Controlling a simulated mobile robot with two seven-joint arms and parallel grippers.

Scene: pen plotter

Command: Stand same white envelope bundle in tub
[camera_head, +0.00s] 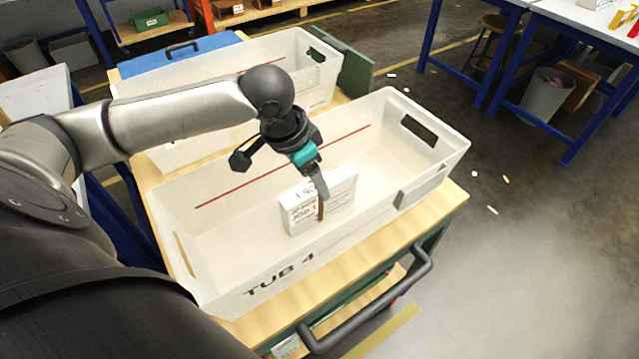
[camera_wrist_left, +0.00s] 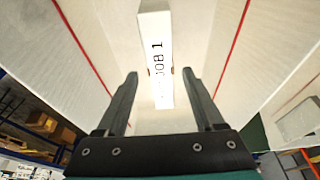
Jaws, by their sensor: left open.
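The white envelope bundle (camera_head: 304,217), marked JOB 1, stands on the floor of the translucent white tub (camera_head: 372,228) labelled TUB 4, near its front wall. My left gripper (camera_head: 320,203) reaches down into the tub at the bundle. In the left wrist view the bundle (camera_wrist_left: 156,42) lies in line with the gap between the open fingers (camera_wrist_left: 160,75), with space on both sides. The fingers are not closed on it. The bundle's underside is hidden. My right gripper is not in view.
A second white tub (camera_head: 312,80) stands behind, with a blue lid or board (camera_head: 180,57) beyond it. Both tubs sit on a wooden-topped cart (camera_head: 449,207) with a dark handle (camera_head: 375,303). Blue-legged tables stand at the right. Scraps lie on the floor.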

